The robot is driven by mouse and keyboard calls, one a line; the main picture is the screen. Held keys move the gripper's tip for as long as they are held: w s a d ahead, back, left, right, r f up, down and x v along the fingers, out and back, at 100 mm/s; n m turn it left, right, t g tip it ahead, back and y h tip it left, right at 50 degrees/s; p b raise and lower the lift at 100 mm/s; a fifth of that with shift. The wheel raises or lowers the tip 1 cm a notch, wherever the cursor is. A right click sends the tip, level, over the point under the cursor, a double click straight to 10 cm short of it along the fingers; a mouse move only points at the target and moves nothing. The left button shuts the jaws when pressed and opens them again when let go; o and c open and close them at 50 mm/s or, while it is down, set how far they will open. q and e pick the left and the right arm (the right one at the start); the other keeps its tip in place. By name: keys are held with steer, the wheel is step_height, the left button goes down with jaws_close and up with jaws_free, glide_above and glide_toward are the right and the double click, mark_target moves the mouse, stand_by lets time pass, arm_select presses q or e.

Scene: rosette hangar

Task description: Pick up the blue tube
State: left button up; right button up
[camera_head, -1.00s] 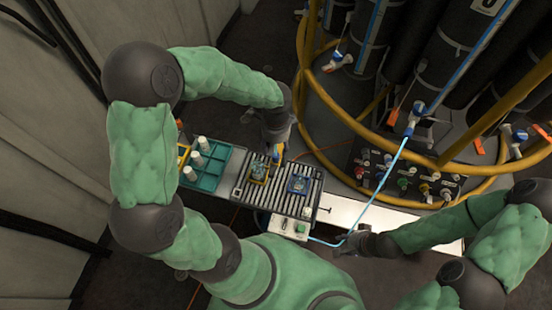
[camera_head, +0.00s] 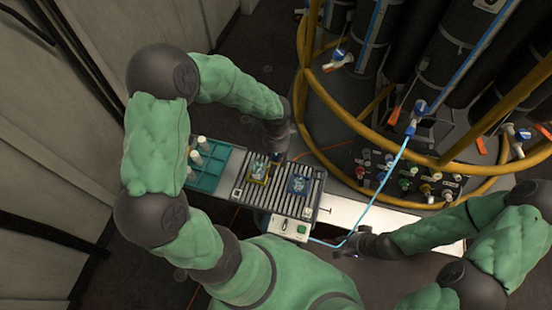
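The light blue tube (camera_head: 385,180) runs from a blue and white valve (camera_head: 418,108) on the caged rig down in a curve to the bench front, beside the control box. My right gripper (camera_head: 350,242) is at the tube's lower bend, close to it or touching it; its fingers are too small to tell open from shut. My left gripper (camera_head: 273,156) points down over the back edge of the ribbed tray, away from the tube. Its fingers are mostly hidden by its own wrist.
The ribbed tray (camera_head: 280,204) holds a yellow-framed item (camera_head: 258,170) and a blue-framed item (camera_head: 299,184). A teal rack (camera_head: 212,172) with white-capped vials stands left. A control box (camera_head: 288,227) sits in front. A yellow tubular cage (camera_head: 345,118) and connector panel (camera_head: 405,175) stand right.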

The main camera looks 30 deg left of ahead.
arm_select(q)
steer(key=shift+c, duration=0.4)
steer(key=shift+r, duration=0.6)
step_height(320, 180, up, 30)
steer(key=p, duration=1.3)
steer(key=shift+f+p, duration=0.2)
steer(key=shift+p, duration=0.15)
stand_by(0.9)
steer(key=shift+f, duration=0.15)
